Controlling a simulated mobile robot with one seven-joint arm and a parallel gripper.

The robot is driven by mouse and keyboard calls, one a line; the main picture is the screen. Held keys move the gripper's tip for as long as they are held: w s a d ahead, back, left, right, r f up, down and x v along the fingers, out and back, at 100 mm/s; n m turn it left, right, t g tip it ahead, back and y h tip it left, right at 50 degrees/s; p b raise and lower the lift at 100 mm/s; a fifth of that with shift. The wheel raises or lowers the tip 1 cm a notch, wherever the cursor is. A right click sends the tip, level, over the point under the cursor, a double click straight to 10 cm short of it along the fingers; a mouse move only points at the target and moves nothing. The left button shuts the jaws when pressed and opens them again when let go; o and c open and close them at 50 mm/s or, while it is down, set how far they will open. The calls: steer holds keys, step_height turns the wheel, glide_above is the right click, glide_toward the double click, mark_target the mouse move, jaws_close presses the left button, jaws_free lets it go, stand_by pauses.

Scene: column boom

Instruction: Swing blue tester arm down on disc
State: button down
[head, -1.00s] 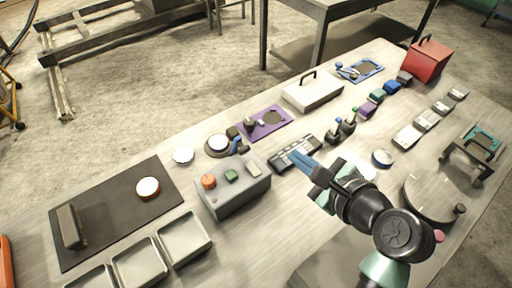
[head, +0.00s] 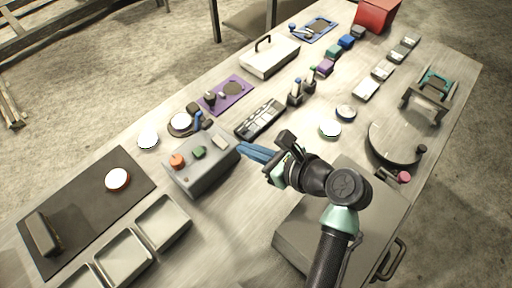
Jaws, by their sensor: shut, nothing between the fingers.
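The tester has a round brown base (head: 171,130) at the left middle of the bench, with a white-topped disc (head: 180,121) lying on it. The blue tester arm (head: 198,119) stands at the right side of this base, beside the disc, apparently raised and not over it. A dark block (head: 193,107) sits behind it. My gripper (head: 242,149) has blue fingers, shut and empty. In the picture its tips are to the right of and below the tester arm, by the right end of the grey button box, apart from the arm. The arm's hinge is too small to make out.
The grey button box (head: 196,178) stands in front of the tester. A white disc (head: 148,140) lies to its left, a purple mat (head: 238,88) behind right. A black mat (head: 50,200), metal trays (head: 162,218) and a slotted rack (head: 262,118) are nearby.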

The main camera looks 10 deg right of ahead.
mark_target(211, 125)
steer(key=w+a, duration=0.2)
steer(key=w+a+f, duration=0.1)
steer(key=w+a, duration=0.1)
steer(key=w, duration=0.1)
steer(key=shift+w+a+f, duration=0.15)
steer(key=shift+w+a, duration=0.15)
steer(key=shift+w, duration=0.05)
steer(key=shift+w+a, duration=0.35)
steer(key=shift+w, duration=0.1)
steer(key=shift+r+p, duration=0.25)
steer(key=shift+p, duration=0.2)
steer(key=shift+w+a+r+p, duration=0.15)
steer(key=shift+r+p, duration=0.15)
steer(key=shift+p, duration=0.45)
steer(key=shift+w+r+g+h+p, duration=0.1)
steer(key=shift+g+h+p, duration=0.25)
steer(key=shift+p, duration=0.25)
